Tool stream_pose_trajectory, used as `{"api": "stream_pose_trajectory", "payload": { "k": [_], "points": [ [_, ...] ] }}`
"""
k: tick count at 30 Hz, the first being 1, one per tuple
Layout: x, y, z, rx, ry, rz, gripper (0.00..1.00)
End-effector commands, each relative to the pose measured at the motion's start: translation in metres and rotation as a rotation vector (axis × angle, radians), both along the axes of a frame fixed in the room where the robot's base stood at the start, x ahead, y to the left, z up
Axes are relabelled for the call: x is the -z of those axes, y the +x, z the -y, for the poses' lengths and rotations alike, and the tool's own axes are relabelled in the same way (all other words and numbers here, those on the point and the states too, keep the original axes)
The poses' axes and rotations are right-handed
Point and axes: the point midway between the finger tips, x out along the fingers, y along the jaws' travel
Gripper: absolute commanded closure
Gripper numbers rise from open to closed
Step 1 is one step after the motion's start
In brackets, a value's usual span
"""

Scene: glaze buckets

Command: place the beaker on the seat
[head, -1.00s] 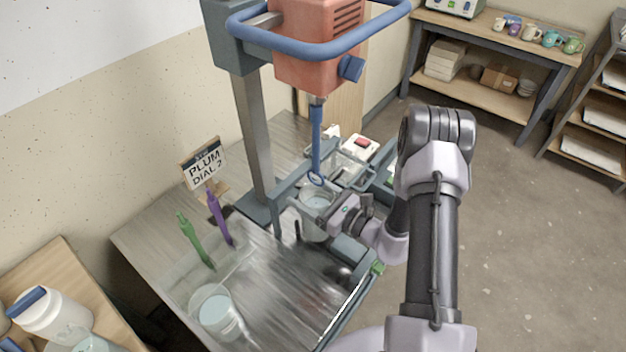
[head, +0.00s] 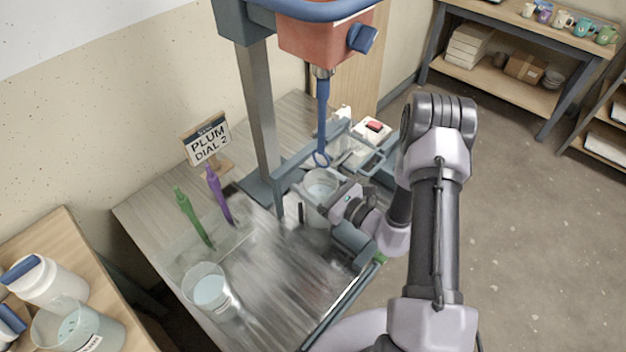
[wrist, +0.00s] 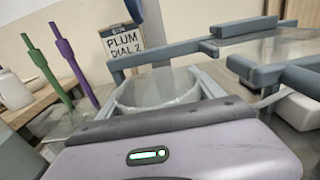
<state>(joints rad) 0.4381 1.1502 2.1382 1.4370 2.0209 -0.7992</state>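A clear beaker (head: 321,186) with pale liquid stands upright below the blue stirring paddle (head: 322,120) of the mixer. My gripper (head: 322,200) reaches in from the right, low at the beaker's side, and appears shut on it. In the wrist view the beaker (wrist: 158,92) sits directly ahead of the gripper body, between its fingers. The paddle's loop is just above the beaker's rim. The seat under the mixer is mostly hidden by the beaker and gripper, so I cannot tell whether the beaker's base touches it.
A second beaker (head: 211,291) stands on the bench at front left. Green (head: 194,218) and purple (head: 219,195) tools stand behind it. A sign (head: 206,140) reads "PLUM DIAL 2". The mixer column (head: 260,120) and grey frame bars hem in the gripper. A red switch (head: 374,126) is at right.

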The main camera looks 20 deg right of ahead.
Motion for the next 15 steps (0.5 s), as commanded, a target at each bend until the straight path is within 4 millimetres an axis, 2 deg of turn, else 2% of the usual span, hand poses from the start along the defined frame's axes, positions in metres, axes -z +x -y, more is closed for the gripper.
{"api": "stream_pose_trajectory", "payload": {
  "k": [1, 3, 13, 15],
  "points": [
    [0.0000, -0.0001, 0.0001, 0.000, 0.000, 0.000, 0.13],
    [-0.0002, -0.0001, 0.0001, 0.000, 0.000, 0.000, 0.03],
    [-0.0043, -0.0001, 0.0001, 0.000, 0.000, 0.000, 0.03],
    [-0.0045, -0.0055, 0.0050, 0.003, 0.001, -0.003, 0.03]
  ]
}}
